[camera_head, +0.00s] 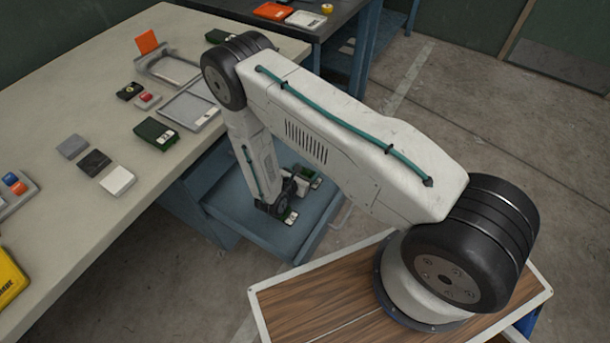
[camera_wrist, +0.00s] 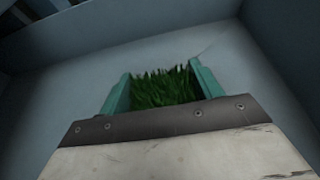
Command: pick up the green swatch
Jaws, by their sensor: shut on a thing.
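My gripper (camera_wrist: 160,72) is shut on a green swatch (camera_wrist: 165,90), a patch of dark grass-like turf between its two teal fingers in the wrist view. In the head view my gripper (camera_head: 277,207) is down inside a blue tray (camera_head: 222,207) beside the table. A green piece with a white label (camera_head: 291,217) shows at the gripper there. Another green piece with a white label (camera_head: 306,174) is just behind it in the tray. My arm hides part of the tray. I cannot tell whether the held swatch touches the tray floor.
The pale table (camera_head: 70,235) at left holds a dark green block (camera_head: 155,132), another near the back (camera_head: 220,36), an empty grey tray (camera_head: 190,110), and grey, black and white squares (camera_head: 117,180). A dark bench (camera_head: 325,28) stands behind. Open floor lies at right.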

